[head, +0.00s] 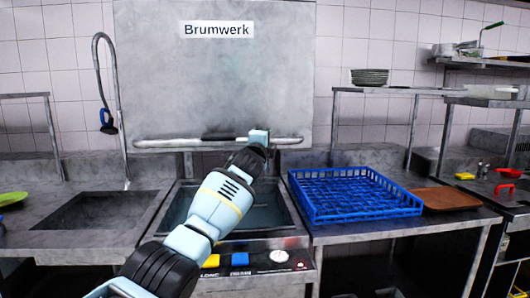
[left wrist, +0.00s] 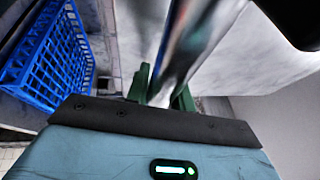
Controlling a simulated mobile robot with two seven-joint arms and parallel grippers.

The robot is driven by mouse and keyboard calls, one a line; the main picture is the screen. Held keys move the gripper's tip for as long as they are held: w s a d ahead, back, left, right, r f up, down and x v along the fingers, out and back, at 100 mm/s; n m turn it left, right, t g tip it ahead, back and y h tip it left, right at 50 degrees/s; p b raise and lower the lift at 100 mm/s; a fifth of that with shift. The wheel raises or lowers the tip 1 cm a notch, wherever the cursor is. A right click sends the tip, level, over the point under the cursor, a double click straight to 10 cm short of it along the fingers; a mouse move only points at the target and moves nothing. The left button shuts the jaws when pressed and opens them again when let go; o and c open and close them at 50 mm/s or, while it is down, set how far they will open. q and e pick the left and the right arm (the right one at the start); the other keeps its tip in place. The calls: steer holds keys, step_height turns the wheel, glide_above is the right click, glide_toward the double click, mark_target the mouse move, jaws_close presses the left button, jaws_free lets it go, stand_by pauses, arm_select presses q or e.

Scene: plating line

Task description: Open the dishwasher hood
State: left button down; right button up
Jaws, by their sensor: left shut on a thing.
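The dishwasher hood (head: 225,85) is a large grey metal box labelled "Brumwerk". It stands raised, with a gap below it above the open wash basin (head: 182,207). A bar handle (head: 165,142) with a dark middle grip runs across its lower front. My left gripper (head: 258,137) is at the right part of this handle, and its arm covers part of the basin. In the left wrist view the shiny handle bar (left wrist: 185,50) passes between the green fingers of my left gripper (left wrist: 160,88), which is shut on it. My right gripper is not in view.
A blue dish rack (head: 352,213) and a brown tray (head: 447,199) lie on the right counter. A sink (head: 95,213) with a hanging spray hose (head: 101,70) is on the left. A shelf with stacked plates (head: 369,77) stands at right.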

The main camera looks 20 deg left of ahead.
arm_select(q)
steer(key=shift+r, duration=0.25)
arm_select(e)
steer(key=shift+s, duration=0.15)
arm_select(q)
steer(key=c, duration=1.2)
jaws_free()
steer(key=shift+s, duration=0.1)
